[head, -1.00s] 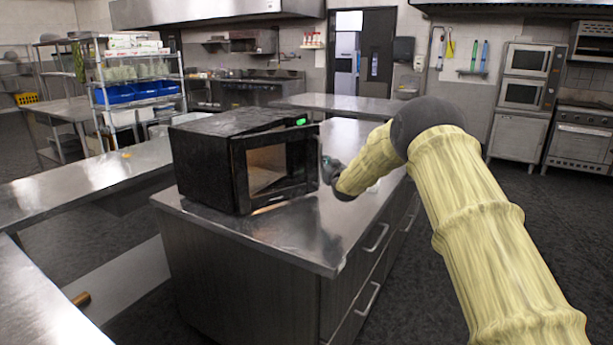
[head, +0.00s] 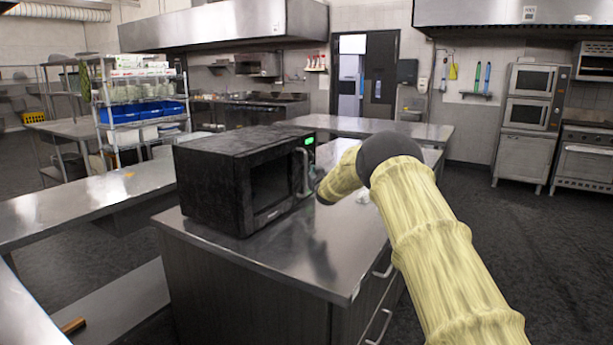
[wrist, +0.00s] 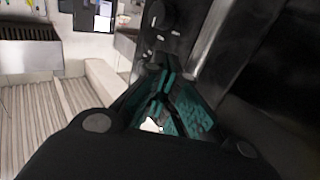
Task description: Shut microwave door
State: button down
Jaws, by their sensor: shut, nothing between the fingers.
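The black microwave (head: 215,180) stands on the steel counter in the head view. Its door (head: 272,190), with a dark window and a pale upright handle (head: 304,172), lies flush or nearly flush with the front; a small gap cannot be ruled out. A green display glows beside the handle. My gripper is at the microwave's right front, by the handle, mostly hidden behind my arm in the head view. In the wrist view my gripper (wrist: 160,105) has its teal-padded fingers shut and empty, close to the dark control panel (wrist: 165,30) and the handle (wrist: 217,40). Contact cannot be told.
The steel counter (head: 290,265) has bare room in front of the microwave. Drawer handles (head: 378,325) stick out on its right side. Another steel counter (head: 90,205) runs along the left. A shelf rack with blue bins (head: 145,112) stands behind. The floor at right is clear.

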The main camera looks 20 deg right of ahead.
jog(key=shift+s, duration=0.1)
dwell(0.3)
jog(key=s+d+b, duration=0.1)
jog(key=s+d, duration=0.8)
jog(key=d, duration=0.1)
jog(key=shift+s, duration=0.35)
